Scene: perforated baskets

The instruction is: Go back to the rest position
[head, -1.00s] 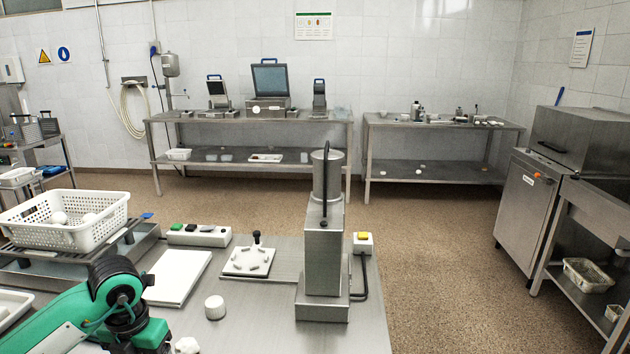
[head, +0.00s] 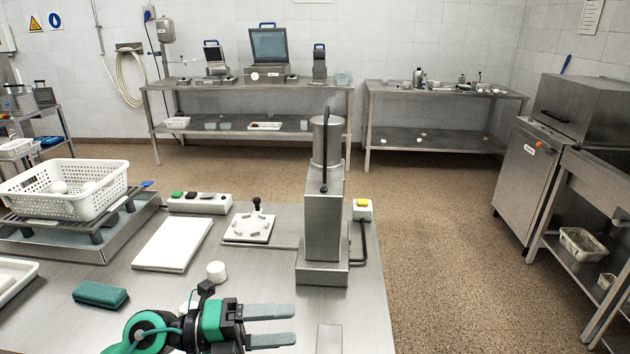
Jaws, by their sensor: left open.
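My left gripper (head: 283,325) shows at the bottom of the head view, low over the front part of the steel table (head: 365,315). Its two grey fingers point right and are apart, with nothing between them. A small white cylinder (head: 217,272) stands just behind it, and another white piece (head: 189,305) is partly hidden by the gripper. My right gripper is out of the picture.
A steel press-like column (head: 323,225) stands right of centre on the table. A white perforated basket (head: 62,193) with white pieces stands at left. A white board (head: 173,244), a white plate with a black knob (head: 248,227) and a green sponge (head: 100,295) lie nearby.

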